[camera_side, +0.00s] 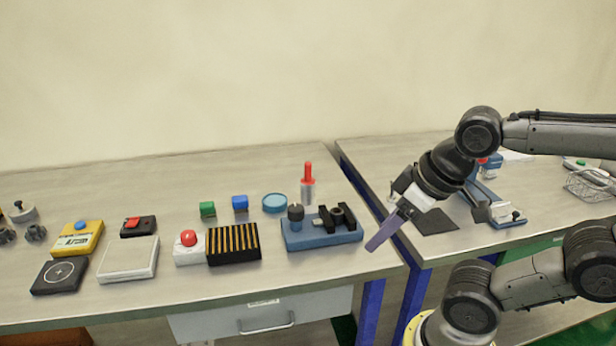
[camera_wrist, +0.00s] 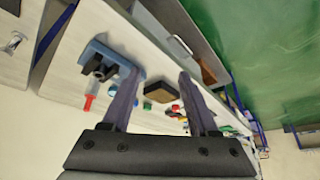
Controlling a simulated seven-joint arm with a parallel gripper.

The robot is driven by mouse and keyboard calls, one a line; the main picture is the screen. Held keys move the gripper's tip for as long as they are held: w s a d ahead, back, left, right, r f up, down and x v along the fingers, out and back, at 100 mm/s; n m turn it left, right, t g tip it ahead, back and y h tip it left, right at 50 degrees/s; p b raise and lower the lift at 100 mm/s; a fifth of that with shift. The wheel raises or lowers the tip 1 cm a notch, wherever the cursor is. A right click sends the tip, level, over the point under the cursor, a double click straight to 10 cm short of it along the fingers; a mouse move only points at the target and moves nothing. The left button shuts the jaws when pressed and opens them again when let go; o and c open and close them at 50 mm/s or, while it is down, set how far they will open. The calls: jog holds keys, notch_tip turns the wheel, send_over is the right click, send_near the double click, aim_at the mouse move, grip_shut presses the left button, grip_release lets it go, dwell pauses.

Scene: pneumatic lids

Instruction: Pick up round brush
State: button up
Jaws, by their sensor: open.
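The likely round brush (camera_side: 308,186), with a red handle above a grey cylindrical lower part, stands upright at the back right of the left table. It also shows small in the wrist view (camera_wrist: 89,102), at the left. My gripper (camera_side: 376,242) is at the right edge of that table, to the right of and nearer the camera than the brush, and apart from it. In the wrist view its two fingers (camera_wrist: 161,76) are spread with nothing held between them. The brush is outside the fingers.
A blue fixture (camera_side: 315,239) with black parts stands in front of the brush. A round light-blue dish (camera_side: 275,203) and a blue block (camera_side: 240,203) are to its left. A black-and-yellow striped block (camera_side: 233,244) lies nearer the front. A gap separates the two tables.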

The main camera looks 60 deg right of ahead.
jog(key=w+d+r+m+g, duration=0.1)
jog(key=w+d+r+m, duration=0.15)
jog(key=w+r, duration=0.4)
jog(key=w+d+r+m+g, duration=0.1)
jog(key=w+r+m, duration=0.25)
jog(key=r, duration=0.55)
jog(key=m+g, duration=0.3)
jog(key=m, duration=0.3)
send_over(308, 163)
notch_tip(308, 163, down, 9)
notch_tip(308, 163, down, 13)
jog(key=shift+f, duration=0.1)
jog(key=shift+c, duration=0.2)
